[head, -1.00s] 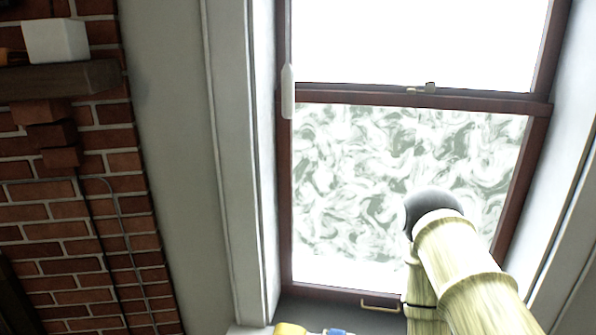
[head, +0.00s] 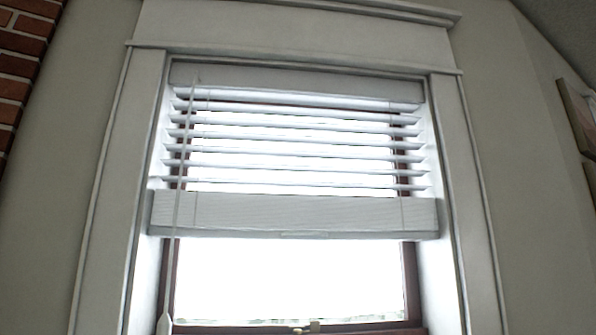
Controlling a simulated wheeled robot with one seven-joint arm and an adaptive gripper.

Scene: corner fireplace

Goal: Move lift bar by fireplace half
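The lift bar (head: 300,214) is the wide white bottom rail of the window blind, in the head view. It hangs level across the upper part of the window, with a small tab on its lower edge. Several tilted white slats (head: 295,150) are spaced apart above it, below the white head rail (head: 295,84). A thin white wand (head: 176,215) hangs at the left of the blind, in front of the bar. My gripper is out of view, and nothing touches the bar.
White window trim (head: 108,220) surrounds the recess. Below the bar the glass (head: 290,280) is bare, down to a dark red sash rail with a latch (head: 305,327). Brick (head: 22,45) shows at upper left, and a picture frame (head: 578,115) hangs on the right wall.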

